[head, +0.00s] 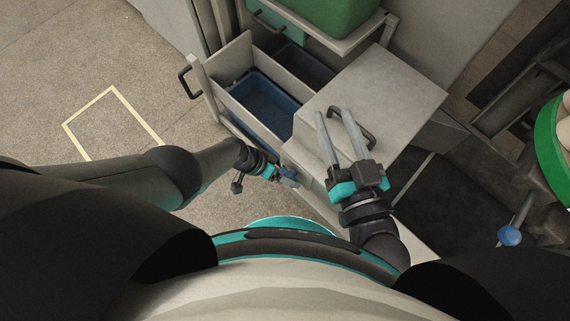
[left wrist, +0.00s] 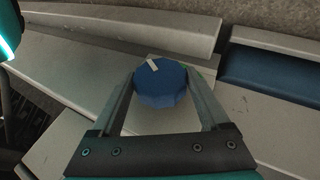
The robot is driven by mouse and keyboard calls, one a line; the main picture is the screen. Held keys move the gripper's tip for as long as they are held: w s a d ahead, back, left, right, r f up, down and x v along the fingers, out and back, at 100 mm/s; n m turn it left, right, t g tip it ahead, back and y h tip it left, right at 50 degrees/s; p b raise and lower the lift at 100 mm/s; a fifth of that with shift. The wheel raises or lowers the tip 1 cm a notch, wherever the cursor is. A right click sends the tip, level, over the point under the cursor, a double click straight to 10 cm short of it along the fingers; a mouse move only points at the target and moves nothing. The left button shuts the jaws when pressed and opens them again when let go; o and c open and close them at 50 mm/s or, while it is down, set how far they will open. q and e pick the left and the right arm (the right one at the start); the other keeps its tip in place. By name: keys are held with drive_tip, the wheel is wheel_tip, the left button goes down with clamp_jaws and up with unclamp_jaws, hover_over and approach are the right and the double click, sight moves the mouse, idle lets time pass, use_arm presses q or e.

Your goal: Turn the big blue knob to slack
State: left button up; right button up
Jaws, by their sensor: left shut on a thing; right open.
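The big blue knob (left wrist: 161,84) is in the left wrist view, many-sided, with a white pointer mark on its top pointing to the upper left. A small green mark shows on the panel just right of it. My left gripper (left wrist: 161,92) has one finger on each side of the knob and is shut on it. In the head view the left gripper (head: 288,175) is at the front of the pale cabinet, and the knob is mostly hidden there. My right gripper (head: 335,135) is open and empty above the cabinet's pale top.
An open drawer (head: 225,75) with a blue bin (head: 262,103) stands left of the pale cabinet top (head: 400,85). A green crate (head: 330,15) is at the back. A blue ball-ended lever (head: 509,236) and a green ring (head: 548,140) are at right. Floor at left is clear.

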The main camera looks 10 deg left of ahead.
use_arm(q)
drive_tip(key=shift+w+a, duration=0.2)
drive_tip(key=shift+a, duration=0.15)
drive_tip(key=o, duration=1)
drive_tip(key=shift+c, duration=0.2)
drive_tip(key=shift+o, duration=1.4)
drive_tip(key=shift+s+d, duration=0.1)
drive_tip(key=shift+d, duration=0.1)
drive_tip(key=shift+s+r, duration=0.1)
